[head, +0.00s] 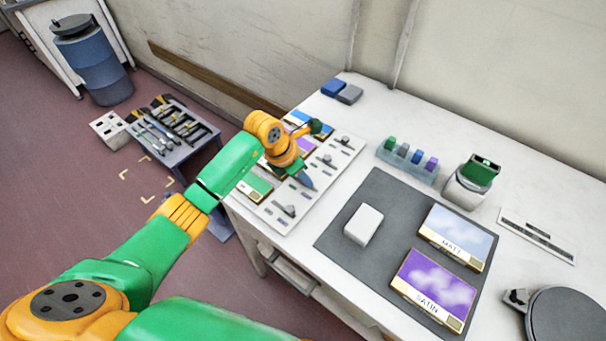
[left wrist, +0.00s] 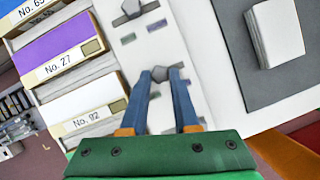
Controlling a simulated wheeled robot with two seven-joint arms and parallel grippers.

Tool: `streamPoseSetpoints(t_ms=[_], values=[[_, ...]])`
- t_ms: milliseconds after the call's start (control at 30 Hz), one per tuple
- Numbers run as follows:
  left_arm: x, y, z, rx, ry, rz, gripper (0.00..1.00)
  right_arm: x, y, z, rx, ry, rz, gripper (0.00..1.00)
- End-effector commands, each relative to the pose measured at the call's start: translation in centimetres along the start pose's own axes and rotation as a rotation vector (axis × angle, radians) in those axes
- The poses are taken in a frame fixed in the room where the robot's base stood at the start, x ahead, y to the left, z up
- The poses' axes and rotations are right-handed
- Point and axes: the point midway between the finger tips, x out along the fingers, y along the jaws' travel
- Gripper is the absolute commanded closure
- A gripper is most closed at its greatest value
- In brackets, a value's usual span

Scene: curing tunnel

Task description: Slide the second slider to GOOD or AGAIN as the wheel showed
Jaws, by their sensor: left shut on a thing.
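The white slider panel (head: 268,212) lies along the table's left edge, with several dark slider knobs in rows and small green and purple marks. My left gripper (head: 308,183) is low over the panel, at the row second from its near end. In the left wrist view, its blue fingers (left wrist: 160,76) are shut on a slider knob (left wrist: 160,73). A free knob (left wrist: 131,8) shows in the row beyond, and another (head: 289,210) in the nearest row. The mark lettering is too small to read. My right gripper is out of view.
Sample cards beside the panel include purple No. 27 (left wrist: 62,52) and No. 92 (left wrist: 82,108). A dark mat (head: 335,233) holds a white block (head: 363,224) and the MATT (head: 456,237) and SATIN (head: 433,284) cards. A dark disc (head: 570,318) lies at lower right.

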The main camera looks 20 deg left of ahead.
Motion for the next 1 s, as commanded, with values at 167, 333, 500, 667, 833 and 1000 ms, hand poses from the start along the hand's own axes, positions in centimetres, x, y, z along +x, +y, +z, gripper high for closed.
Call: streamPoseSetpoints(t_ms=[167,333,500,667,833,1000], values=[[0.2,1.7,-0.5,0.000,-0.003,0.006,1.00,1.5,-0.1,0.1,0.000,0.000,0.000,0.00],[-0.3,2.6,-0.7,0.000,-0.004,0.003,1.00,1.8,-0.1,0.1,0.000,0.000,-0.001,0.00],[-0.4,2.6,-0.7,-0.001,-0.004,0.004,1.00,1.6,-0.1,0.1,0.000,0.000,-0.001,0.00],[-0.4,2.6,-0.7,-0.001,-0.003,0.003,0.41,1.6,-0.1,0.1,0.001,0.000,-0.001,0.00],[-0.4,2.5,-0.7,-0.001,-0.002,0.002,0.41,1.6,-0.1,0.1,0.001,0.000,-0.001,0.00],[-1.0,2.6,-0.7,-0.001,-0.003,0.003,0.41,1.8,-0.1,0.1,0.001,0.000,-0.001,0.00]])
